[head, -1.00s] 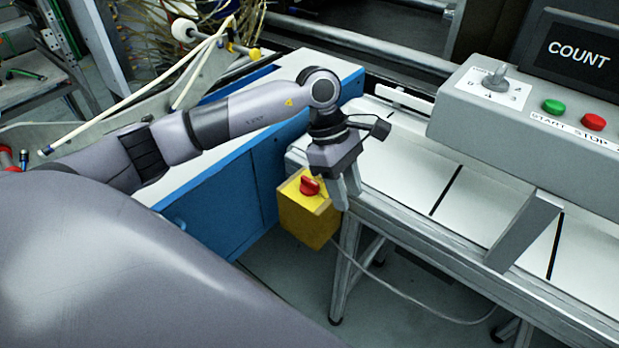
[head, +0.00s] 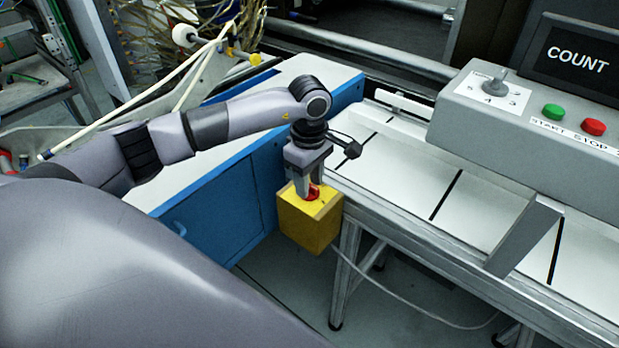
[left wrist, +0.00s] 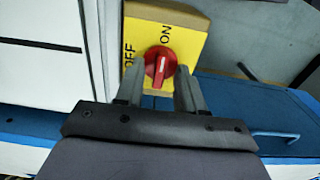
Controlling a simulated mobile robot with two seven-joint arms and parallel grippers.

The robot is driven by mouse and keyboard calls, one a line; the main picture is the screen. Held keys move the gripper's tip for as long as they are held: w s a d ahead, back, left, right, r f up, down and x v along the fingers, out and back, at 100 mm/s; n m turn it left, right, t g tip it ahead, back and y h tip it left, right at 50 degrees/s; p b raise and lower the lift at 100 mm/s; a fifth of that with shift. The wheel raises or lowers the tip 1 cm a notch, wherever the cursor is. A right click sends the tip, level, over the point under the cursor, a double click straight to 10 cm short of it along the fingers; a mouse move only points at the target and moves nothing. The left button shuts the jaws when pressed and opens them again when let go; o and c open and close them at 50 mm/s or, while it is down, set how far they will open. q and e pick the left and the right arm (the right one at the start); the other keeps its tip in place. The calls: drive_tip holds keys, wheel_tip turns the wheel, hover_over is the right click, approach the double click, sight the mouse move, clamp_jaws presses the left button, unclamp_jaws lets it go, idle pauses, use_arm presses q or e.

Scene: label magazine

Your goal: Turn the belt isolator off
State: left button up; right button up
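The belt isolator is a yellow box (head: 309,228) with a red rotary knob (head: 314,193), fixed at the near left corner of the conveyor. In the left wrist view the knob (left wrist: 160,66) sits on the yellow face (left wrist: 188,48), with OFF on its left and ON above it. The knob's white mark points up, roughly toward ON. My left gripper (head: 308,187) points down over the box with its fingers at the knob. In the left wrist view its fingers (left wrist: 159,88) are apart, one on each side of the knob; contact cannot be told. My right gripper is not in view.
The conveyor (head: 400,165) with its white belt runs off to the right. A grey control panel (head: 460,125) with green and red buttons stands above it. A blue cabinet (head: 215,195) with a white top lies under my left arm. A cable hangs below the isolator.

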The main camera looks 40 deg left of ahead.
use_arm(q)
clamp_jaws()
drive_tip(key=shift+n, duration=0.3)
drive_tip(key=n, duration=0.3)
drive_tip(key=shift+n+b, duration=0.3)
drive_tip(key=n, duration=0.4)
drive_tip(key=shift+n, duration=0.3)
drive_tip(key=n, duration=0.4)
drive_tip(key=shift+n, duration=0.3)
drive_tip(key=shift+n+p, duration=0.3)
drive_tip(key=shift+n, duration=1.9)
